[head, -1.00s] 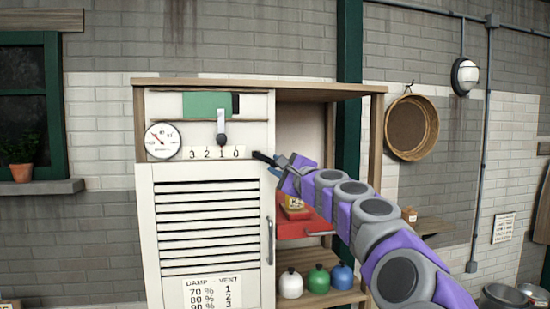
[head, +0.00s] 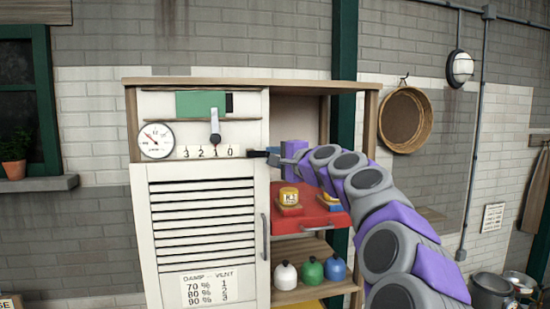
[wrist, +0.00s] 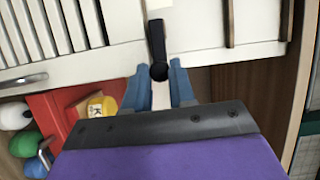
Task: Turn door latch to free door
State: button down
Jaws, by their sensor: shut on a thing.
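The cabinet door (head: 205,230) is white with dark louvre slots and a vertical metal handle (head: 264,238); it appears closed. The door latch (head: 256,153) is a small dark lever at the door's upper right corner, lying about level in the head view. In the wrist view the latch (wrist: 157,40) is a black bar with a round end, between the blue fingertips. My gripper (head: 273,157) is shut on the latch from the right; it also shows in the wrist view (wrist: 158,86). The fingers partly hide the latch's end in the head view.
White, green and blue knobbed items sit on the lower shelf (head: 310,293). Above the door are a gauge (head: 156,141) and a slider lever (head: 215,135) over a number scale.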

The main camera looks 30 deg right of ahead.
jog(key=c, duration=1)
grip_release()
jog(key=shift+o, duration=0.2)
jog(key=s+d+b, duration=0.2)
jog(key=s+b, duration=0.1)
jog(key=s, duration=1.4)
jog(key=shift+s, duration=0.1)
